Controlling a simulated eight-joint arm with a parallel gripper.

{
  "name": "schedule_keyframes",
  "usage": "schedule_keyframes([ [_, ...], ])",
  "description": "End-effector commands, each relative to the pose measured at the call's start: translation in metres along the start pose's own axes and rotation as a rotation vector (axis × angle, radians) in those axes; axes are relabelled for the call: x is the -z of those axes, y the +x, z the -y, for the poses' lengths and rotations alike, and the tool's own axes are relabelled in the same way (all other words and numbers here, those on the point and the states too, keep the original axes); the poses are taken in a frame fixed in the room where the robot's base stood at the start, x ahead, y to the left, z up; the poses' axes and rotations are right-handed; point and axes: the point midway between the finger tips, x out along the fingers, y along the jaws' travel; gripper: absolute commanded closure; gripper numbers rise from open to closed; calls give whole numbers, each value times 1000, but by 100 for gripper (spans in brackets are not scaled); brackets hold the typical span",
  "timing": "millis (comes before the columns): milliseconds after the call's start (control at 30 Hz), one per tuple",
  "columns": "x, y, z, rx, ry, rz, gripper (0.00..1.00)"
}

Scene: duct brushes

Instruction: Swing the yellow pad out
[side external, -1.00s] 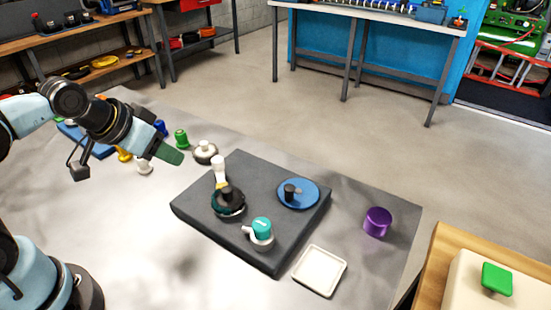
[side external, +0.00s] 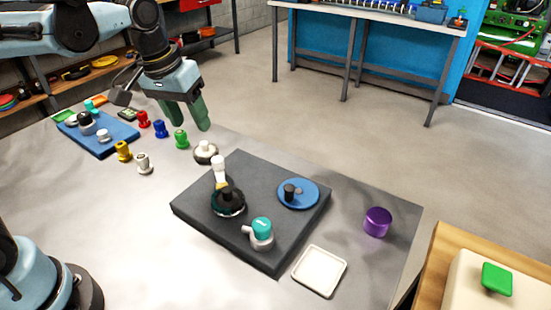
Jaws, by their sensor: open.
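My gripper (side external: 190,125) is open and empty, its green fingers pointing down above the back of the table, near the green knob. A dark grey block (side external: 275,248) lies right of and nearer than it. On the block stands a round black-and-teal part (side external: 229,203) with a white-topped arm (side external: 218,163) rising behind it. A small yellow patch (side external: 222,186) shows between them, partly hidden; I cannot tell whether it is the yellow pad. A blue disc (side external: 306,196) with a black peg and a teal-capped knob (side external: 262,228) with a grey side lever also sit on the block.
A yellow knob (side external: 123,151), white knob (side external: 144,163), red knob (side external: 143,119), blue knob (side external: 161,129) and green knob (side external: 181,139) stand at left. A cream round piece (side external: 205,152) is by the block. A white tray (side external: 319,285) and purple cylinder (side external: 377,222) lie right.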

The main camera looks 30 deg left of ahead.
Motion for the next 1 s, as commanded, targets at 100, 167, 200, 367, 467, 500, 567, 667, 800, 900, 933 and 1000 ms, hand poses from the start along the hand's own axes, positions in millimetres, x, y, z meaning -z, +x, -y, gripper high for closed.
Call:
schedule_keyframes([
  [100,20,1,-8,24,-54,90,46],
  [167,27,2,-12,38,-79,130,46],
  [200,31,4,-13,46,-95,153,46],
  [367,41,7,-18,72,-136,218,46],
  [467,43,9,-19,79,-148,234,46],
  [500,43,10,-20,80,-150,237,46],
  [567,42,14,-19,81,-150,239,46],
  [667,40,23,-19,81,-150,238,46],
  [800,35,42,-17,80,-149,237,46],
  [900,31,58,-16,80,-149,237,46],
  [933,30,63,-16,80,-149,237,46],
  [1000,27,74,-15,80,-149,237,46],
])
